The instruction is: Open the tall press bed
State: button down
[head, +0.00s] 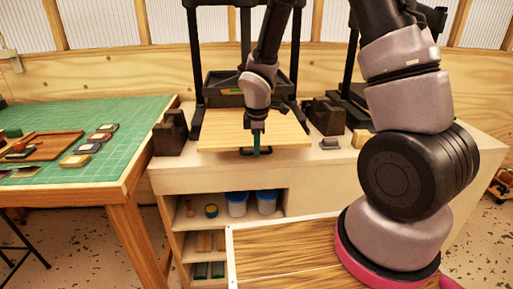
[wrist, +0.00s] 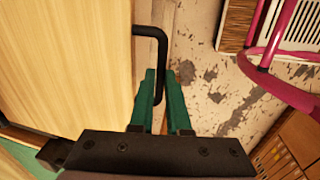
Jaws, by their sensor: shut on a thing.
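The press on the counter has tall black columns (head: 195,65) that run out of the top of the head view. Its bed, a pale wooden board (head: 225,132), lies flat and extends forward between and in front of the columns. A black bar handle (wrist: 150,31) is on the bed's front edge; part of it also shows in the head view (head: 246,152). My gripper (head: 257,146) is at the handle, with its green fingers (wrist: 162,82) shut on the bar, one on each side. The fingers hide part of the bar.
Dark blocks (head: 170,133) stand left of the bed, and another dark block (head: 327,117) stands right. A second black press (head: 350,85) is partly behind my arm. A green-matted table (head: 90,165) is at left.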

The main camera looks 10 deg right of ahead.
jog(key=c, duration=0.9)
grip_release()
jog(key=shift+r, duration=0.15)
jog(key=r, duration=0.3)
jog(key=s+r, duration=0.1)
jog(key=r, duration=0.3)
jog(key=s+r, duration=0.1)
jog(key=r, duration=0.2)
jog(key=shift+a+r, duration=0.1)
jog(key=shift+r, duration=0.1)
jog(key=s+d+r+m+t, duration=0.2)
jog(key=s+d+r+m, duration=0.2)
jog(key=d+r+m, duration=0.65)
jog(key=s+d+r+m+t, duration=0.1)
jog(key=s+r+m, duration=0.2)
jog(key=r, duration=0.1)
jog(key=s+d+r+m+t+y, duration=0.1)
jog(key=s+r+m, duration=0.3)
jog(key=s+d+r+m+t+y, duration=0.1)
jog(key=s+r+m, duration=0.2)
jog(key=s+m, duration=0.1)
jog(key=shift+r, duration=0.4)
